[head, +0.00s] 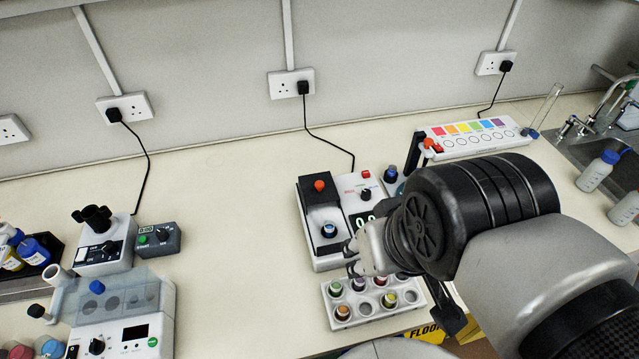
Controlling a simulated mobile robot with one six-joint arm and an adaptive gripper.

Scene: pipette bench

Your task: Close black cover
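The black cover (320,190) with an orange knob (319,185) sits on the back left part of a white and black device (352,183) in the middle of the bench. In front of the cover, a blue-capped vial (329,231) stands uncovered in the device. My gripper (352,256) is at the device's front right edge, to the right of and slightly nearer than the vial. Its two fingertips look apart with nothing between them. It is clear of the orange knob. My wrist and arm hide the device's right side and part of its display.
A white rack (341,321) with several coloured-capped vials stands just in front of the device, partly under my gripper. A colour-labelled strip device (472,136) and sink (590,150) lie right. Other instruments stand left. The bench (235,215) left of the device is clear.

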